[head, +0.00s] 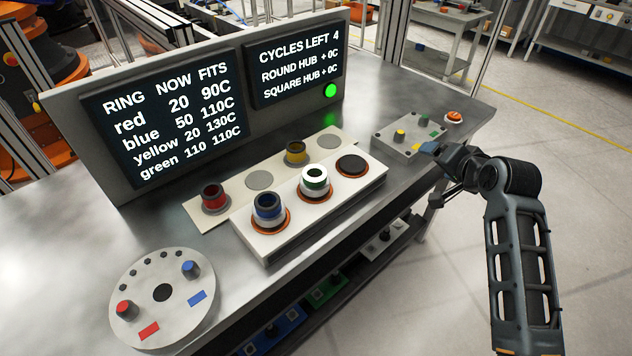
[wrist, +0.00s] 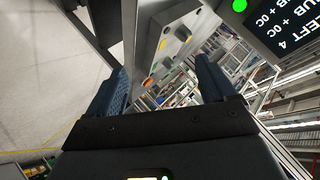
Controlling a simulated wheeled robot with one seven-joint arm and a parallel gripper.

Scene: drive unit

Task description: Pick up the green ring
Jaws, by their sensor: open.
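The left screen (head: 165,117) lists green at 110 now and fits at 110C. My gripper (head: 440,162) is to the right of the ring, near the right end of the bench, clear of the ring. In the wrist view my gripper (wrist: 165,85) shows two dark fingers spread apart with nothing between them. The green ring is not in the wrist view.
The blue ring (head: 267,207) stands left of the green ring. The red ring (head: 213,198) and yellow ring (head: 295,152) stand on the plate behind. The right pad (head: 351,165) is empty. A button panel (head: 408,137) lies near my gripper; a round fixture (head: 162,297) is front left.

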